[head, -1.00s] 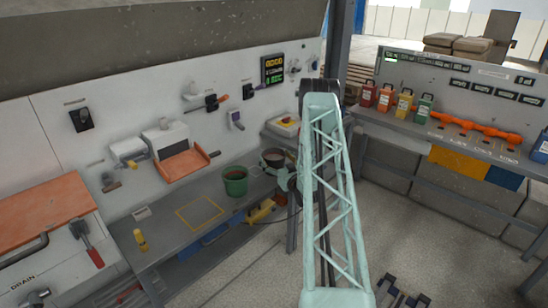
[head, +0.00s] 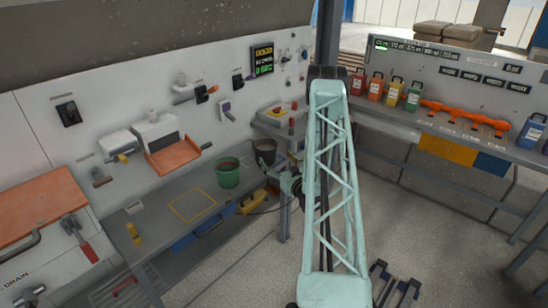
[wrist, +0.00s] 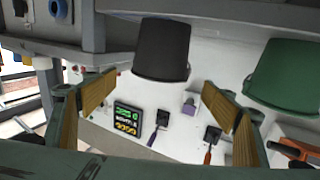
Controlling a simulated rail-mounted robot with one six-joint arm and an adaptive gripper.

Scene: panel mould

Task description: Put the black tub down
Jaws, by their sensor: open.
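The black tub (head: 265,152) stands upright at the right end of the grey bench (head: 160,222), behind and right of the green tub. In the wrist view, which is upside down, the black tub (wrist: 162,48) shows whole beyond the fingers. My gripper (wrist: 160,92) is open, with its wood-coloured finger pads on either side and nothing between them. The tub looks apart from both fingers.
The green tub (head: 228,173) stands close by on the bench; it also shows in the wrist view (wrist: 287,75). A yellow outlined square (head: 193,205) on the bench is empty. A yellow bottle (head: 133,233) stands at its left. A wall display (head: 263,59) hangs behind.

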